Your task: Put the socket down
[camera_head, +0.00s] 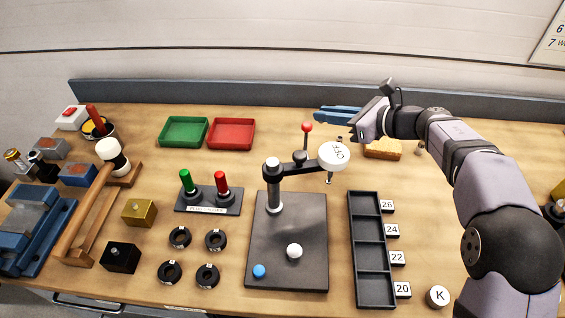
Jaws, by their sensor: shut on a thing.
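A dark tray (371,252) with several compartments in a column stands right of the grey plate. Tags 26, 24, 22 and 20 run along its right side. Its compartments look empty.
The white disc (334,156) sits on a swing arm over the grey plate (288,262). A red-knobbed lever (306,127) stands close to my gripper. A green tray (184,132), red tray (231,134) and yellow sponge (383,149) lie at the back.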

